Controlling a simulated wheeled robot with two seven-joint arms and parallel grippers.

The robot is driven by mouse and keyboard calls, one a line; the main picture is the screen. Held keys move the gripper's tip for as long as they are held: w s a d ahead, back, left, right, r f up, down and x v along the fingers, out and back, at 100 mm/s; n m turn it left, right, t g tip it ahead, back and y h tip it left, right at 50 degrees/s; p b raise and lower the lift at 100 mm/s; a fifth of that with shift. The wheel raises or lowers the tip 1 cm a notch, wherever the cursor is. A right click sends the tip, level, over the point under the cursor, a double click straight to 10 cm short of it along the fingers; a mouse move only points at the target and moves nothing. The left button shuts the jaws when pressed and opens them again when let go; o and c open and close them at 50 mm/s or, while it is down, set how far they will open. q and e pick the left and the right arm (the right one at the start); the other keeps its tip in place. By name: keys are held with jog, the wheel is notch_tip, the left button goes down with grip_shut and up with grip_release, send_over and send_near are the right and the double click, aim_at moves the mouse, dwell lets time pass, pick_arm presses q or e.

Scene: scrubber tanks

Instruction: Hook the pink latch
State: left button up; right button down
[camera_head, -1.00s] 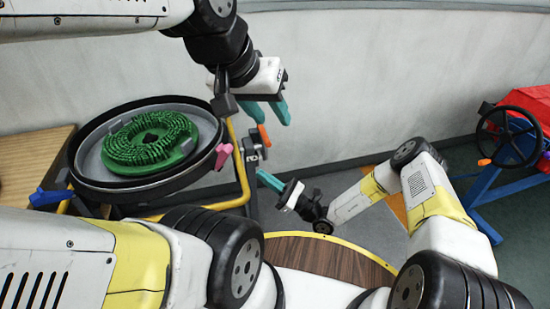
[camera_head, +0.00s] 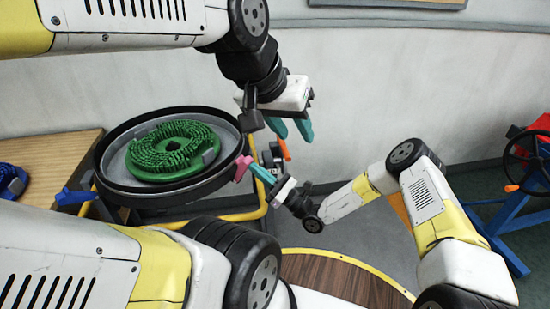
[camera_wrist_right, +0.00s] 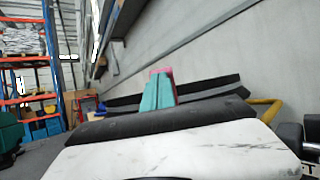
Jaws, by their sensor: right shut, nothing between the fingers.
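The pink latch (camera_head: 242,167) sticks out from the right side of the black rim of a round tank (camera_head: 112,172). A green scrubber ring (camera_head: 174,151) lies in the tank. My right gripper (camera_head: 257,168) is shut and empty, its teal fingertips right beside the latch; I cannot tell whether they touch. In the right wrist view the shut teal fingers (camera_wrist_right: 158,92) point at the pink latch (camera_wrist_right: 161,71), which they mostly hide. My left gripper (camera_head: 291,130) hangs above and to the right of the latch, with its teal fingers apart and nothing between them.
A blue latch (camera_head: 75,196) is on the tank's left side. An orange-tipped grey part (camera_head: 283,149) stands close behind my right gripper. A yellow tube frame (camera_head: 262,200) runs beside the tank. A wooden table (camera_head: 45,160) is at left and a black handwheel (camera_head: 525,160) at far right.

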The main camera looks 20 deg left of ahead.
aim_at(247, 160)
jog(key=a+r+h, duration=0.2)
jog(key=h, duration=0.1)
jog(key=a+r+g+h, duration=0.1)
jog(key=shift+w+a, duration=0.25)
jog(key=a+h, duration=0.2)
jog(key=h, duration=0.1)
jog(key=shift+w+a+r, duration=0.15)
jog(key=shift+a+r, duration=0.05)
jog(key=shift+r, duration=0.2)
jog(key=shift+w+a, duration=0.15)
jog(key=shift+a, duration=0.35)
jog(key=shift+a, duration=0.1)
jog(key=shift+r, duration=0.1)
